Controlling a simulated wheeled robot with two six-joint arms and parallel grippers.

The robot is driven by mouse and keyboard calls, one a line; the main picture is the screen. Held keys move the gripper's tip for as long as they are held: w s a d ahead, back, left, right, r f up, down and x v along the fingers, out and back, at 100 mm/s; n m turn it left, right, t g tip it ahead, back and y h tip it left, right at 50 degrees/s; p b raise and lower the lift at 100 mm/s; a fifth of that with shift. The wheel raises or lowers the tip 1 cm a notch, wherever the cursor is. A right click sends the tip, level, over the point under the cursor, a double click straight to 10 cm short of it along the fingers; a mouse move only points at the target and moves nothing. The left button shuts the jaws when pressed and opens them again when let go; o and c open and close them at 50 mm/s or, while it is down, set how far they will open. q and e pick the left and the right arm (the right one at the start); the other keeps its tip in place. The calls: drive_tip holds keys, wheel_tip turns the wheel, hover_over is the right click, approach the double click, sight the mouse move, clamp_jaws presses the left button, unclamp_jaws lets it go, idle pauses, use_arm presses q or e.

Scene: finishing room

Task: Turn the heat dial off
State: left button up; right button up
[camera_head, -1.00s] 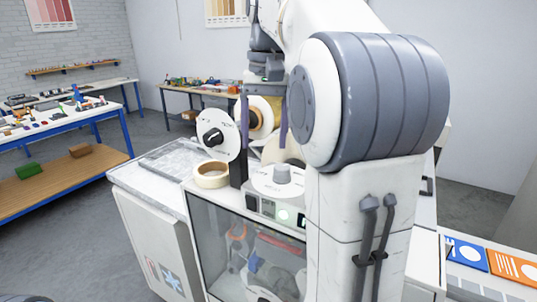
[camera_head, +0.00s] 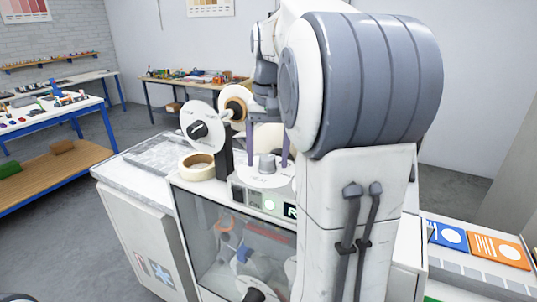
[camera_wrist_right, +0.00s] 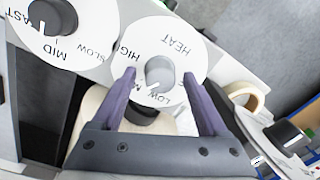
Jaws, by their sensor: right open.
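The heat dial is a grey knob (camera_head: 267,163) on a white disc (camera_head: 258,180) on top of a machine. In the right wrist view the disc (camera_wrist_right: 183,62) reads HEAT, with HIGH and LOW marks, and the knob (camera_wrist_right: 159,76) stands in its middle. The knob's pointer is hard to read. My right gripper (camera_head: 268,156) is open above the disc, its purple fingers on either side of the knob. In the right wrist view the gripper (camera_wrist_right: 160,72) shows a gap between each finger and the knob. My left gripper is not in view.
A FAST-MID-SLOW dial (camera_wrist_right: 55,20) sits beside the heat disc. An upright disc with a black knob (camera_head: 197,130) and a tape roll (camera_head: 196,165) stand left of it. The machine has a glass front (camera_head: 225,230). Coloured cards (camera_head: 498,250) lie right.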

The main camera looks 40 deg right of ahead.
drive_tip(key=shift+f, duration=0.1)
clamp_jaws()
